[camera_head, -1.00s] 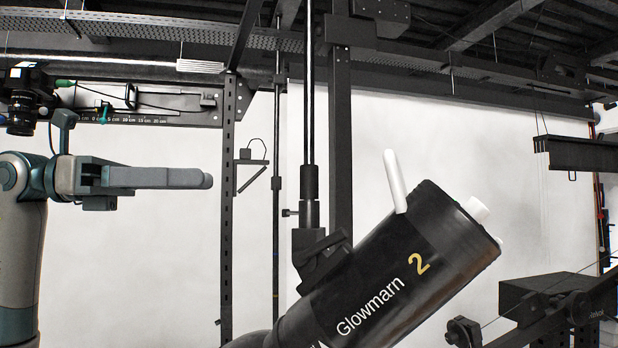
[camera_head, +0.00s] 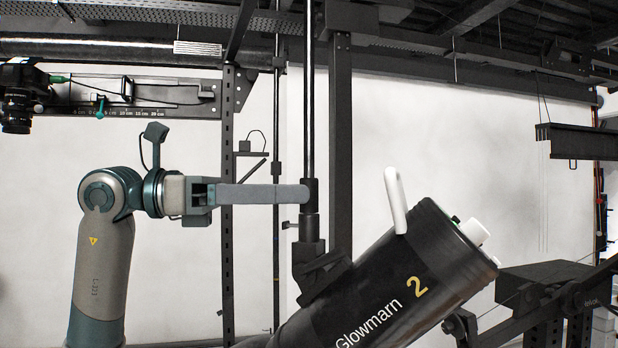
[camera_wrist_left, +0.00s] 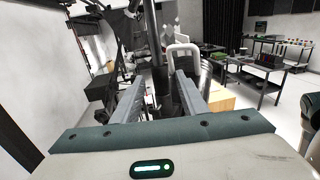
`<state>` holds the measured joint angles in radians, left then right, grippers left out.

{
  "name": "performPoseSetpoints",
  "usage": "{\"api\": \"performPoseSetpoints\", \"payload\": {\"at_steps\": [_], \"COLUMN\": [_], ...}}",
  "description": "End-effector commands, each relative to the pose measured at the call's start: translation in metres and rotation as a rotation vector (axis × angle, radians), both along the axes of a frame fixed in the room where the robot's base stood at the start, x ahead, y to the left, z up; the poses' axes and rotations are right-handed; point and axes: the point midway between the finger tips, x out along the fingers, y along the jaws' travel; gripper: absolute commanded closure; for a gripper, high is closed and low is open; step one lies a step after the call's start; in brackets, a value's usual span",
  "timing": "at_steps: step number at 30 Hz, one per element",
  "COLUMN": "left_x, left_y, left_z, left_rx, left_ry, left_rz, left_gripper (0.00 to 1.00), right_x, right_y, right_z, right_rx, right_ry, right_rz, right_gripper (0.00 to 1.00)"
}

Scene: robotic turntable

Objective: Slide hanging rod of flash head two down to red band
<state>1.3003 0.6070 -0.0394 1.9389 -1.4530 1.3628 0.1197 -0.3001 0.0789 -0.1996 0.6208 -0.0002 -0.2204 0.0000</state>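Flash head two (camera_head: 410,280) is a tilted black cylinder marked "Glowmarn 2", with a white handle and a white knob. It hangs from a vertical black rod (camera_head: 308,90) with a thicker collar (camera_head: 309,228) above the head's bracket. My left gripper (camera_head: 304,194) comes in level from the left, its fingertips overlapping the collar's upper part. In the left wrist view the rod (camera_wrist_left: 156,45) rises between the separated fingers of my left gripper (camera_wrist_left: 160,85); I see no clear contact. I cannot see a red band. My right gripper is out of view.
A black upright post (camera_head: 341,140) stands just right of the rod. A slotted upright (camera_head: 228,260) and a thinner pole stand behind my left arm. A camera (camera_head: 18,105) hangs at the far left. In the left wrist view, tables (camera_wrist_left: 258,82) stand farther off.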

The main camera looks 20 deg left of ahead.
Motion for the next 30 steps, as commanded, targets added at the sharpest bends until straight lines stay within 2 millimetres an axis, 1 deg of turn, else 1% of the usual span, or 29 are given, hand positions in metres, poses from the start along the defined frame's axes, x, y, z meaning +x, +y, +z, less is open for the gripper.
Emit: {"api": "performPoseSetpoints", "payload": {"at_steps": [1, 3, 9, 20, 21, 22, 25, 26, 30], "left_x": [0.003, 0.007, 0.014, 0.015, 0.015, 0.015, 0.015, 0.015, 0.015], "left_y": [-0.008, -0.016, -0.031, -0.033, -0.033, -0.033, -0.033, -0.033, -0.033], "left_z": [0.003, 0.003, 0.001, 0.0, 0.0, 0.0, 0.0, 0.0, -0.001], "left_rx": [0.0, -0.001, -0.001, 0.0, 0.0, 0.0, 0.0, 0.0, 0.0], "left_ry": [0.0, 0.002, 0.0, 0.0, 0.0, 0.0, 0.0, 0.0, 0.001], "left_rz": [-0.004, -0.004, -0.001, 0.0, 0.0, 0.0, 0.0, 0.0, 0.0], "left_gripper": [0.61, 0.61, 0.61, 0.61, 0.65, 0.72, 0.96, 1.0, 1.0], "right_x": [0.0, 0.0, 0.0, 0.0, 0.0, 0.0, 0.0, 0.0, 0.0], "right_y": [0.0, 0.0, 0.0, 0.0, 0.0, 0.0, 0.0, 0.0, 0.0], "right_z": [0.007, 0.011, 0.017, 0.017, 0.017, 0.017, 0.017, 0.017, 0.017], "right_rx": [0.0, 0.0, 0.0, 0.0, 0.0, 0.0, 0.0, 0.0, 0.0], "right_ry": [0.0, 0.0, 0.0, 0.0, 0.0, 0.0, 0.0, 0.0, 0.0], "right_rz": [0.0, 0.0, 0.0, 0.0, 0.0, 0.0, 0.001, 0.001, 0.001], "right_gripper": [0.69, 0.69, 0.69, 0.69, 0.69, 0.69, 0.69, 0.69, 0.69]}}
